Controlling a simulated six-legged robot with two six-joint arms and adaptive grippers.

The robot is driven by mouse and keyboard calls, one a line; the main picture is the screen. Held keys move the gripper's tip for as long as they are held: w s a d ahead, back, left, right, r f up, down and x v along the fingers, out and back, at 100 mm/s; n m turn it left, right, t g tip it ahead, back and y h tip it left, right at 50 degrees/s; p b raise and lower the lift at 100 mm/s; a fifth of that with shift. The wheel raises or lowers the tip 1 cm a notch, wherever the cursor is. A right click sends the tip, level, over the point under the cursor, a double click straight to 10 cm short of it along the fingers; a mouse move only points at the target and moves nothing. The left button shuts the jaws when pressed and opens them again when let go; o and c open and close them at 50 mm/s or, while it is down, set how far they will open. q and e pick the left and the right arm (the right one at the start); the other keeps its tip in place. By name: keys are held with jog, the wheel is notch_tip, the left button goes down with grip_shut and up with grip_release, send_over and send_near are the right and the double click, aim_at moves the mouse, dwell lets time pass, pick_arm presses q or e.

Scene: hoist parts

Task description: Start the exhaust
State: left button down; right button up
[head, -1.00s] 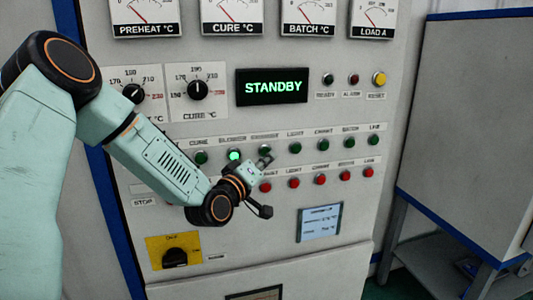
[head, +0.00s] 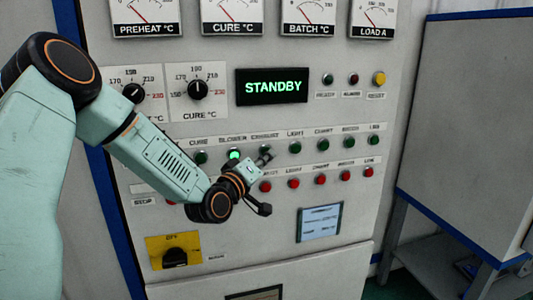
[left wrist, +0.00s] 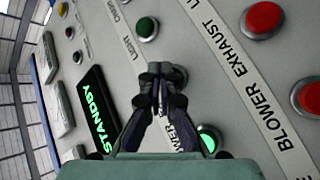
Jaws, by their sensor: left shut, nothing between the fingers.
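The grey control panel has a row of green buttons with labels above. The "EXHAUST" label (head: 265,135) is above my left gripper (head: 265,156); the fingertips largely hide the green exhaust button there. My left gripper is shut and empty. In the left wrist view its closed fingers (left wrist: 160,75) point at the panel between the unlit green light button (left wrist: 147,27) and the lit green blower button (left wrist: 208,140). Whether the tips touch the exhaust button cannot be told. The blower button (head: 234,155) glows in the head view. My right gripper is not in view.
The display (head: 272,87) reads STANDBY. A row of red buttons (head: 293,183) lies just below the green ones. A yellow-plated rotary switch (head: 174,251) is lower left and a small screen (head: 320,222) lower right. A grey cabinet (head: 465,120) stands at right.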

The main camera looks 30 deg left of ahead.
pick_arm(q)
jog(key=shift+w+a, duration=0.3)
jog(key=shift+a, duration=0.05)
dwell(0.7)
jog(key=shift+s+d, duration=0.6)
jog(key=shift+d, duration=0.1)
jog(key=shift+s+d, duration=1.6)
jog(key=shift+d, duration=0.3)
